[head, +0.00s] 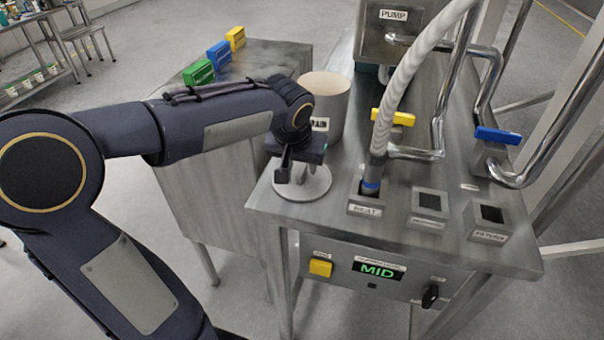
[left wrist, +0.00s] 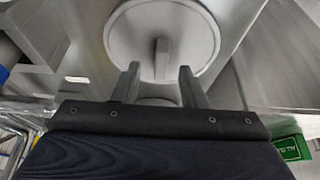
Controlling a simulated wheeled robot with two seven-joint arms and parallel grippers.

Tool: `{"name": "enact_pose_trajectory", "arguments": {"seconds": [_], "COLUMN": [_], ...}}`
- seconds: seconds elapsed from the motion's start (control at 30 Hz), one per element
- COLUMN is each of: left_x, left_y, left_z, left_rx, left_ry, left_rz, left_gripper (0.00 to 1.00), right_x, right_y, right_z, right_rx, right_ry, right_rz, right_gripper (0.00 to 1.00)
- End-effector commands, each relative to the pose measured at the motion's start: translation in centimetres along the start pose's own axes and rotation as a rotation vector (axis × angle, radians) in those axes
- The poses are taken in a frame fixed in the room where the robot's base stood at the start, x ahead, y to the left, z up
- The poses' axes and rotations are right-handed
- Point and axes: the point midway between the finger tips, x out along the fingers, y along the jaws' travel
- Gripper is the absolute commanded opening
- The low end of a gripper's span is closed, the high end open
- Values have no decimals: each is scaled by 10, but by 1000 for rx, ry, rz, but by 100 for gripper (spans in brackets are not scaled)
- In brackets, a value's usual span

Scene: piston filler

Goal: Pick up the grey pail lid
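The grey pail lid (head: 318,187) is a round disc lying flat on the steel counter, in front of the pail (head: 326,97). In the left wrist view the lid (left wrist: 122,38) fills the upper middle, with an upright bar handle (left wrist: 162,58) at its centre. My left gripper (head: 293,172) is over the lid, pointing down. In the left wrist view its two fingers (left wrist: 159,72) are apart, one on each side of the handle, with gaps between. I cannot tell how far down the handle they reach. The gripper hides part of the lid in the head view. My right gripper is not in view.
A hose (head: 408,75) ends in the nearest socket, right of the lid, with two open sockets (head: 430,203) farther right. Steel pipes with yellow (head: 393,117) and blue (head: 498,135) handles stand behind. Green, blue and yellow boxes (head: 218,56) sit on the left cabinet.

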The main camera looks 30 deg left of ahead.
Motion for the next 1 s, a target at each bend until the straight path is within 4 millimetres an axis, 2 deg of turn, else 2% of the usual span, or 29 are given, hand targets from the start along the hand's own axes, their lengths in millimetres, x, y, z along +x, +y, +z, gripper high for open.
{"name": "enact_pose_trajectory", "arguments": {"seconds": [0.13,0.37,0.67,1.0], "left_x": [14,15,15,13], "left_y": [0,0,0,0], "left_z": [1,1,1,-1], "left_rx": [0,0,0,-1], "left_ry": [-2,0,0,2], "left_rz": [0,0,1,1], "left_gripper": [38,38,0,0], "right_x": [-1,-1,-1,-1], "right_y": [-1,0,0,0], "right_z": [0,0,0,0], "right_rx": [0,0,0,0], "right_ry": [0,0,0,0], "right_rz": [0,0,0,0], "right_gripper": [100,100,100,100]}}
